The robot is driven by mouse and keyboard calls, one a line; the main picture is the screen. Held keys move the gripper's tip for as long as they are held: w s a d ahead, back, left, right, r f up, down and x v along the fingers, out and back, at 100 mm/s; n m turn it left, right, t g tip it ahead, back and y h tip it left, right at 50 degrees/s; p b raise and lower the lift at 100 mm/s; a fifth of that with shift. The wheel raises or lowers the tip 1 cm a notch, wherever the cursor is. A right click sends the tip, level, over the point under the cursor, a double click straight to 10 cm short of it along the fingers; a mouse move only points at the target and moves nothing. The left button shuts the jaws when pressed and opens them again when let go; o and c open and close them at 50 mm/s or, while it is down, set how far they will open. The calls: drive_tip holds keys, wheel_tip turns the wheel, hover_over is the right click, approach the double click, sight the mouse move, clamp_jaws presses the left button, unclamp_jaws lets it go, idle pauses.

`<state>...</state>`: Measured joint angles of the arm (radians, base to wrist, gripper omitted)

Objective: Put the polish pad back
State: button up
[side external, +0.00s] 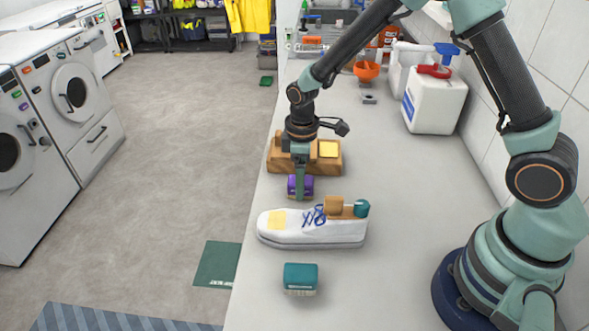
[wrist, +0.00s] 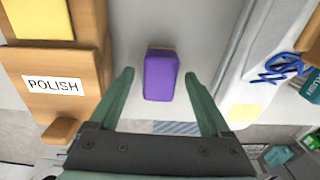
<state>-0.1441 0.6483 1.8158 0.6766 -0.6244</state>
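A purple pad (side external: 300,186) with a tan underside rests on the counter between the wooden holder and the white shoe. My gripper (side external: 301,192) is over it, pointing down. In the wrist view the purple pad (wrist: 161,76) lies between my two open fingers (wrist: 159,76), with a gap on each side. The wooden holder (side external: 275,158) stands just behind, with a yellow pad (side external: 328,148) on its right part. The holder (wrist: 62,92) bears a white POLISH label in the wrist view. No writing is readable on the purple pad.
The white shoe (side external: 320,233) with blue laces stands close in front of the purple pad. A teal block (side external: 300,278) sits nearer on the counter. A white jug (side external: 434,103) with a blue-and-red top stands by the wall. The counter's left edge drops to the floor.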

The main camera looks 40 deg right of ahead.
drive_tip(key=shift+r, duration=0.1)
wheel_tip(320, 180, up, 12)
drive_tip(key=s+d+r+m+t, duration=0.2)
drive_tip(key=s+d+r+m, duration=0.1)
drive_tip(key=s+r+m, duration=0.1)
drive_tip(key=s+d+r+m+t, duration=0.3)
drive_tip(key=s+r, duration=0.3)
drive_tip(key=s, duration=0.3)
drive_tip(key=shift+s+r+m+t, duration=0.15)
drive_tip(key=shift+r+m+t, duration=0.2)
drive_tip(key=shift+m, duration=0.55)
